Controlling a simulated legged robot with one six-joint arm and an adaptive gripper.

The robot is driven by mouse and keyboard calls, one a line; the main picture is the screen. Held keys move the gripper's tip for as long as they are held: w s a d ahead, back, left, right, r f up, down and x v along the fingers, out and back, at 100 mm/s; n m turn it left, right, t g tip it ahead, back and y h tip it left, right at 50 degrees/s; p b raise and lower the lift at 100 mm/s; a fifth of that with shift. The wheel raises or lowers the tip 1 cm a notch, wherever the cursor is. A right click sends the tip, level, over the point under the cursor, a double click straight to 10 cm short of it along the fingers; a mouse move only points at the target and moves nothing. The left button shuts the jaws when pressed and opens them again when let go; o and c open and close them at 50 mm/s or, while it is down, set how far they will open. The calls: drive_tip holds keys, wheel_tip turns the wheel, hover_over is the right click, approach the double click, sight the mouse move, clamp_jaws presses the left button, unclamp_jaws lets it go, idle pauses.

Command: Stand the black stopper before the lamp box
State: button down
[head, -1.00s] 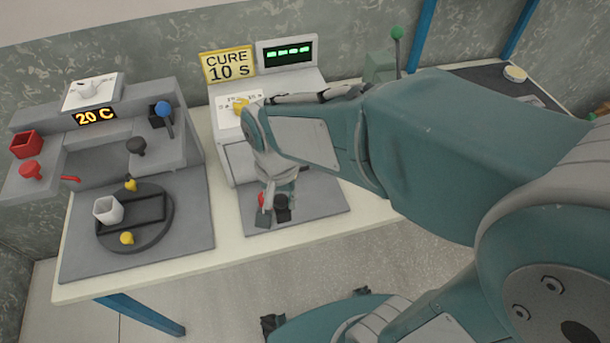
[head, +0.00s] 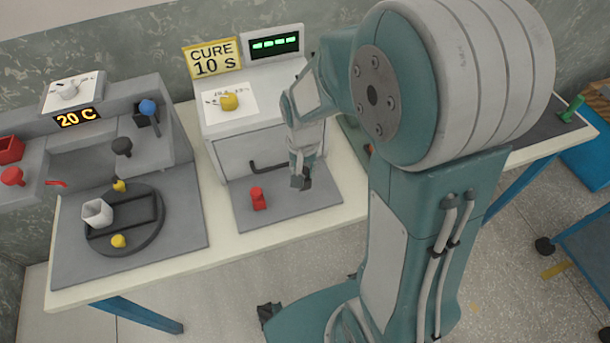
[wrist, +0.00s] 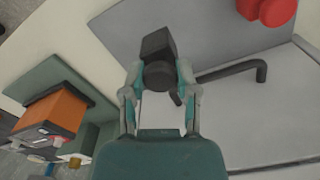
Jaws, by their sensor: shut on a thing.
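The lamp box (head: 258,143) is a pale box with a bent black handle (head: 268,167) at its front, above a grey pad (head: 238,212). My gripper (head: 301,172) is over the right part of this pad, in front of the box. It is shut on the black stopper (wrist: 157,44), which shows between the fingers in the wrist view. In the head view the stopper (head: 304,184) is small and partly hidden by the fingers. I cannot tell whether it touches the pad. A red stopper (head: 258,198) stands on the pad to the left.
At left is a 20 C station with a round dark plate (head: 125,240) and a white cup (head: 97,213). An orange object (wrist: 55,110) lies beside the pad in the wrist view.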

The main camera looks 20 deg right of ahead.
sight(304, 167)
drive_tip(key=shift+w+d+f, duration=0.1)
drive_tip(key=shift+w+f, duration=0.05)
drive_tip(key=shift+f, duration=0.15)
drive_tip(key=shift+w+d+f, duration=0.15)
drive_tip(key=shift+f, duration=1.55)
drive_tip(key=shift+c, duration=1.8)
unclamp_jaws()
drive_tip(key=shift+f, duration=0.1)
wheel_tip(304, 167, up, 12)
drive_tip(key=shift+r, duration=0.15)
drive_tip(key=s+r+n+t, duration=0.4)
drive_tip(key=s+r, duration=0.6)
drive_tip(key=s, duration=0.4)
drive_tip(key=shift+s+r+n+t, duration=0.15)
drive_tip(key=shift+r+n+t, duration=0.2)
drive_tip(key=shift+t, duration=0.45)
